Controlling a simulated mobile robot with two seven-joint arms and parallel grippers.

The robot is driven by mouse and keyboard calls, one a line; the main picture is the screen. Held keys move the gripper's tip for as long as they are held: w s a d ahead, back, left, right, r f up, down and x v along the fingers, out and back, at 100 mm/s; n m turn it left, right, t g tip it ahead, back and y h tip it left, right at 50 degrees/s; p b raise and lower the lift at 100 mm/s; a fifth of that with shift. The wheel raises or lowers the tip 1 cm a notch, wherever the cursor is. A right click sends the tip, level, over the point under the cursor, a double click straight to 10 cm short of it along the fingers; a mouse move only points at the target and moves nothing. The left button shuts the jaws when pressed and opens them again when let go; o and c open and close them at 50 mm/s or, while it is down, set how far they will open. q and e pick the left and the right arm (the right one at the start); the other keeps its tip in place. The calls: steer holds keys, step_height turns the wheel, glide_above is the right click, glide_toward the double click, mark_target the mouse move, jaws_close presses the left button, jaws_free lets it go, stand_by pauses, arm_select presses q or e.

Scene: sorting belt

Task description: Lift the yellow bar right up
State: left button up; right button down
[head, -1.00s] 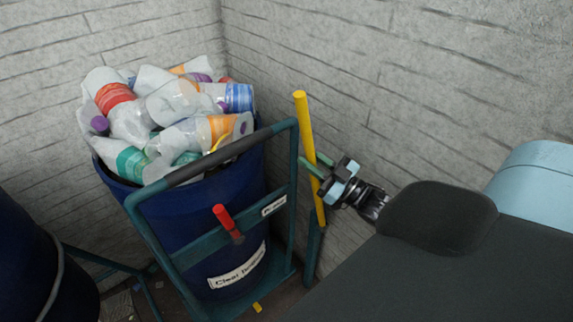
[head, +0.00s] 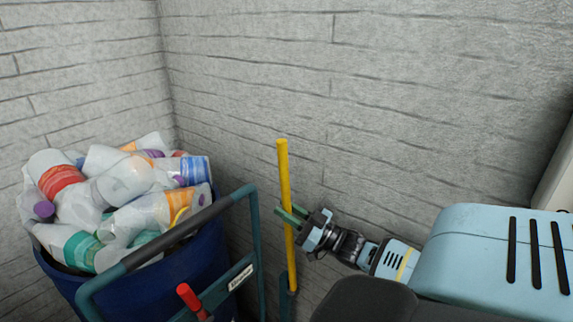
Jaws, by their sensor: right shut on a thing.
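The yellow bar (head: 285,180) stands upright, close to vertical, in front of the grey wall and just right of the trolley frame. Its lower end meets a dark teal post (head: 286,304) near the bottom of the view. A good length of the bar shows above the fingers. My left gripper is not in view.
A blue barrel (head: 195,262) full of clear plastic bottles (head: 125,185) stands at the left. A teal trolley frame (head: 256,245) with a red handle (head: 190,298) is in front of it. The grey brick wall (head: 400,90) is close behind the bar.

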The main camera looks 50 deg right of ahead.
steer(key=c, duration=1.3)
jaws_free()
steer(key=shift+f, duration=0.1)
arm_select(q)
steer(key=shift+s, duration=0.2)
arm_select(e)
steer(key=shift+o, duration=0.2)
